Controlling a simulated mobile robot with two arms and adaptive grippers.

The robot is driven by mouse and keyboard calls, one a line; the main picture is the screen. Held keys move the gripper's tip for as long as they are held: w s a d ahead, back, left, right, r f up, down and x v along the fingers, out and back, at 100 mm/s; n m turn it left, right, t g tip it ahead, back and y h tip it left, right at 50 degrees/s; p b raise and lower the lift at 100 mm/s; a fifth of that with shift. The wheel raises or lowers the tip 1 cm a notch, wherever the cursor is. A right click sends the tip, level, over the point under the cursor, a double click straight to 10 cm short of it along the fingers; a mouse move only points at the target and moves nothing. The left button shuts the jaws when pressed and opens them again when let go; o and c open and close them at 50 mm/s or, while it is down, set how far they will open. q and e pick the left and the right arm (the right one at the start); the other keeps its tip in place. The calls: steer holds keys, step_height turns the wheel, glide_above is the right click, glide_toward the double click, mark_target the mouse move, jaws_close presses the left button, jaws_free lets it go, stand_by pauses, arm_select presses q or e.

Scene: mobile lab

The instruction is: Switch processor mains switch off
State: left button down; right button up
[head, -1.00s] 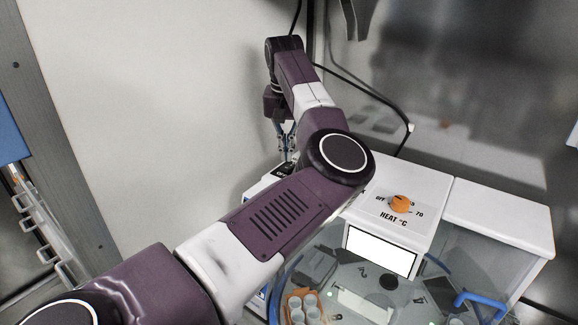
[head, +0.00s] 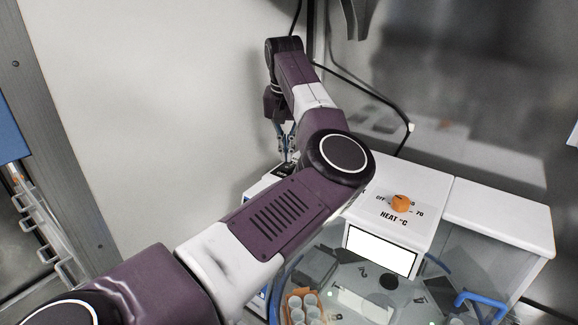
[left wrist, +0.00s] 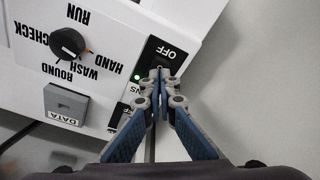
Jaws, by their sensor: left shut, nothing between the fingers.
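The mains switch (left wrist: 160,50) is a black plate lettered OFF on the white processor (left wrist: 110,62), seen upside down in the left wrist view. A small green light (left wrist: 137,77) glows beside it. My left gripper (left wrist: 158,77) is shut and empty, its tips over the switch plate and hiding the lower part of it. I cannot tell whether the tips touch it. In the head view my left gripper (head: 288,158) points down at the left back of the processor; my own arm covers much of that side. My right gripper is in neither view.
A black mode knob (left wrist: 68,43) and a grey DATA socket (left wrist: 66,105) are near the switch. An orange heat knob (head: 400,203) sits on the white top. Below are a clear cover and blue handle (head: 482,303). A wall (head: 150,110) stands close on the left.

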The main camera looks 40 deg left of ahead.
mark_target(286, 167)
arm_select(q)
steer(key=shift+f+b, duration=0.75)
steer(key=shift+f, duration=0.5)
stand_by(0.3)
steer(key=shift+r, duration=0.15)
step_height(286, 167, up, 7)
steer(key=p, duration=0.5)
steer(key=shift+p, duration=0.35)
steer(key=shift+f, duration=0.2)
